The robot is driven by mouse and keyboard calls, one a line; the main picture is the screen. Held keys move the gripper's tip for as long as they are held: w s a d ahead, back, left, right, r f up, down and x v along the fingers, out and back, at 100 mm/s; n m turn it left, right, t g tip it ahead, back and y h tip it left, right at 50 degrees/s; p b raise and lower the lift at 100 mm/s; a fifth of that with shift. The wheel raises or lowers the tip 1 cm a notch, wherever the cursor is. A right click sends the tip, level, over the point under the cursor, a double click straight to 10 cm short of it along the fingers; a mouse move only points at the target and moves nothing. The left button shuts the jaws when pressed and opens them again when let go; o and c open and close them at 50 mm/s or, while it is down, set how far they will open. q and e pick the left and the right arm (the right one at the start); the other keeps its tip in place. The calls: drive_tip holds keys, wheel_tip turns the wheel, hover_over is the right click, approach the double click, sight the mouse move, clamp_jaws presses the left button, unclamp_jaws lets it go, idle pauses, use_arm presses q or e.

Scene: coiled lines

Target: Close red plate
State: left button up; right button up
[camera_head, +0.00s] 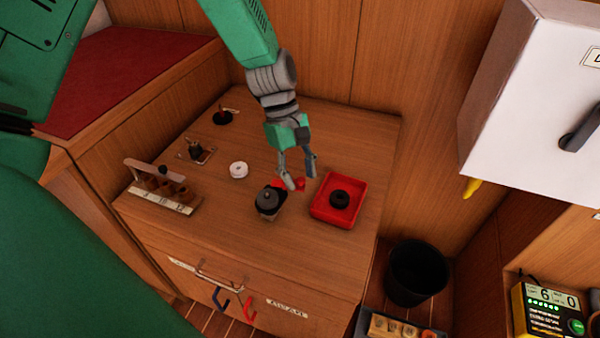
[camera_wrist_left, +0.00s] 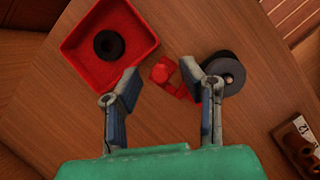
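A small red piece, likely the red plate (camera_head: 299,184), lies on the cabinet top beside a dark round device (camera_head: 268,201). In the left wrist view the red plate (camera_wrist_left: 166,72) shows a raised block and a flat part reaching toward the dark device (camera_wrist_left: 226,72). My left gripper (camera_head: 302,179) is open and points down over the red plate, partly hiding it in the head view. In the left wrist view the fingertips (camera_wrist_left: 162,83) stand apart with nothing gripped; the red plate shows beyond the gap. Contact cannot be told. My right gripper is not in view.
A red tray (camera_head: 322,211) holding a black ring (camera_head: 340,199) sits close to the right of the gripper. A white roll (camera_head: 238,170), a wooden rack (camera_head: 160,196) and small fittings stand left. A black bin (camera_head: 416,273) is below right; a white box (camera_head: 530,90) hangs upper right.

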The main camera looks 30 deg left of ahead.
sight(265, 202)
use_arm(q)
clamp_jaws()
drive_tip(key=shift+s+d+r+m+g+p, duration=0.15)
drive_tip(key=shift+s+m+g+p, duration=0.15)
drive_tip(key=shift+m+p, duration=0.55)
drive_tip(key=s+m+y+p, duration=0.2)
drive_tip(key=m+p, duration=0.2)
drive_tip(key=m, duration=0.1)
drive_tip(key=s+a+m+g+y+p, duration=0.1)
drive_tip(key=s+m+y+p, duration=0.1)
drive_tip(key=m+p, duration=0.3)
drive_tip(key=s+a+m+g+y+p, duration=0.1)
drive_tip(key=s+m+y+p, duration=0.1)
drive_tip(key=m+p, duration=0.2)
drive_tip(key=shift+s+a+m, duration=0.1)
drive_tip(key=shift+s+m, duration=0.1)
drive_tip(key=shift+m, duration=0.6)
drive_tip(key=shift+s+a+m, duration=0.1)
drive_tip(key=shift+s+m, duration=0.05)
drive_tip(key=shift+m, duration=0.6)
drive_tip(key=shift+s+a+m+y+p, duration=0.1)
drive_tip(key=shift+a+m+y+p, duration=0.25)
drive_tip(key=shift+m, duration=0.35)
drive_tip(key=shift+s+a+m+y+p, duration=0.1)
drive_tip(key=shift+a+m+y+p, duration=0.25)
drive_tip(key=shift+m, duration=0.35)
drive_tip(key=shift+d, duration=0.1)
